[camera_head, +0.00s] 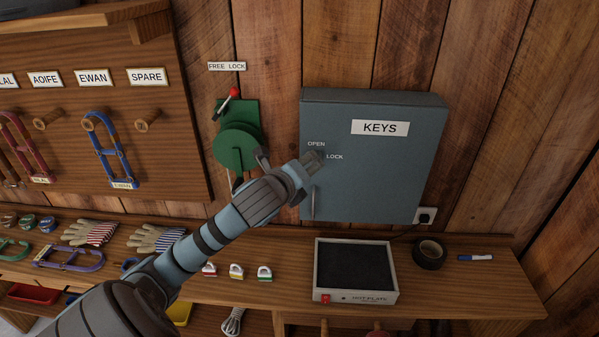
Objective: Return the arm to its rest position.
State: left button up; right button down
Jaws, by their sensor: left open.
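My left arm (225,222) reaches up from the lower left across the bench. Its gripper (315,158) is open, in front of the grey-blue KEYS cabinet (385,170), by the OPEN and LOCK marks on its door. The gripper covers the spot between these marks, so whatever is there is mostly hidden. I cannot tell whether the fingertips touch it. The cabinet door looks shut, with a slim upright handle (313,203) below the gripper. My right gripper is not in view.
A green lever device (237,148) with a red knob is on the wall left of the gripper. The bench (450,285) holds a hot plate (320,262), black tape (430,254), a blue marker (475,257), padlocks (236,271) and gloves (90,233). A peg board (90,110) hangs at left.

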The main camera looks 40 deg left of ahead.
pick_arm(q)
jog(key=v, duration=0.4)
dwell(0.3)
